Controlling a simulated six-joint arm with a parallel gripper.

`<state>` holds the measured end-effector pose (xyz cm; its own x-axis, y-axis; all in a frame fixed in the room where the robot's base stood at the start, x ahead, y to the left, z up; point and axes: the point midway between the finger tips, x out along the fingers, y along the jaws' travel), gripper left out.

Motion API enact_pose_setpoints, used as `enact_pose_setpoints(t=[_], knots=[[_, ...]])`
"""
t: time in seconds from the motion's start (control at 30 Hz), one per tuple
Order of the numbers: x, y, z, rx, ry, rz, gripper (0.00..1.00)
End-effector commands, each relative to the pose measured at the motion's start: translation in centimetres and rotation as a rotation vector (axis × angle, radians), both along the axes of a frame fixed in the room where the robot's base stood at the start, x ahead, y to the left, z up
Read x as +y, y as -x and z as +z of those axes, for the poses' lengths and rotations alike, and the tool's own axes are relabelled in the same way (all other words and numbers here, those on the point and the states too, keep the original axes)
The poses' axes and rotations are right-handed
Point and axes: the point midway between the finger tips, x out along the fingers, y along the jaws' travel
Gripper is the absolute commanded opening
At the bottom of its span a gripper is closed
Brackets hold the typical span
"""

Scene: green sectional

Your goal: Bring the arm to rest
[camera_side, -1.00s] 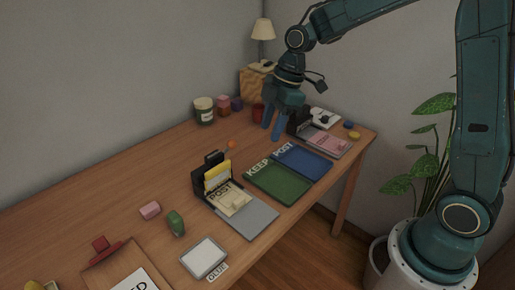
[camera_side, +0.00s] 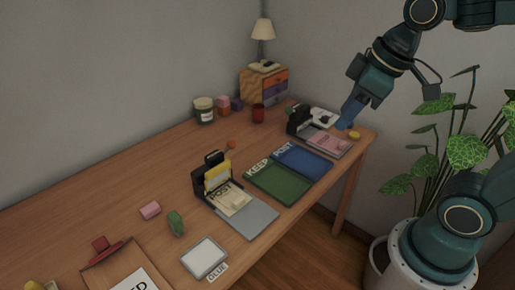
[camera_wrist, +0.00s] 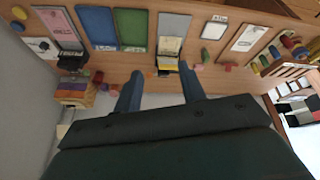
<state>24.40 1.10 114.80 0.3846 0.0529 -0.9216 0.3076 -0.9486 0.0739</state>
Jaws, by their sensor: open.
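My gripper (camera_side: 350,113) hangs at the far right end of the wooden desk (camera_side: 110,205), above the pink pad and the yellow item. It is tilted down to the left. Its two blue fingers overlap in the side view. In the wrist view my gripper (camera_wrist: 160,88) shows its fingers spread apart, with nothing between them. A green KEEP tray (camera_side: 278,183) and a blue POST tray (camera_side: 303,161) lie side by side on the desk, both bare.
A black stamp holder (camera_side: 205,185) with papers stands mid-desk. Another black holder (camera_side: 297,120) stands near the pink pad (camera_side: 328,143). A plant (camera_side: 465,150) stands right.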

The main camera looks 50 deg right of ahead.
Motion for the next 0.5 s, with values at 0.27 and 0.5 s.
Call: enact_pose_setpoints(t=[0.27,0.5], knots=[[-0.7,4.6,0.0,-0.062,-0.056,-0.21,0.41],[-1.1,6.4,-0.3,-0.086,-0.086,-0.301,0.41]])
